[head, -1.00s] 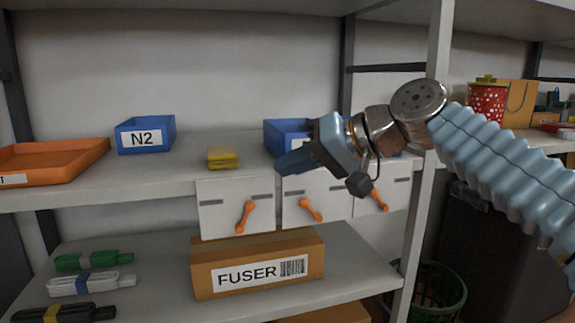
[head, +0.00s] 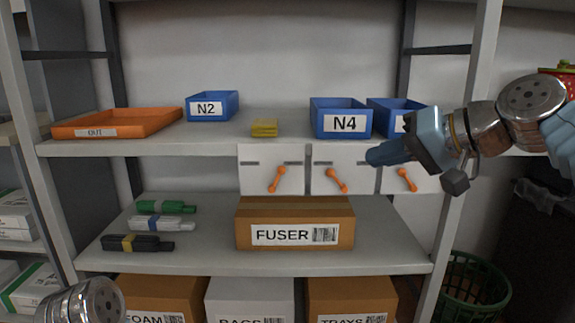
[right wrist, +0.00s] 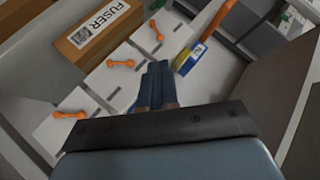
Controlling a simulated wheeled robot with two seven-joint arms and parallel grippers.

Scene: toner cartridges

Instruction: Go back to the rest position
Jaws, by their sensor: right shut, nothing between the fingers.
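My right gripper (head: 388,152) is in front of the shelf unit, before the right-hand white drawers and the blue bin at the right. In the right wrist view its dark blue fingers (right wrist: 155,85) are together with nothing between them. Below them in the head view are white drawer fronts (head: 341,158) with orange handles (head: 337,180). Part of my left arm (head: 82,302) shows at the bottom left. My left gripper is not in view.
The upper shelf holds an orange OUT tray (head: 150,122), blue bins N2 (head: 228,101) and N4 (head: 340,106), and a yellow pad (head: 264,127). Toner cartridges (head: 160,224) and a FUSER box (head: 300,205) sit below. A green basket (head: 475,285) stands right of the unit.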

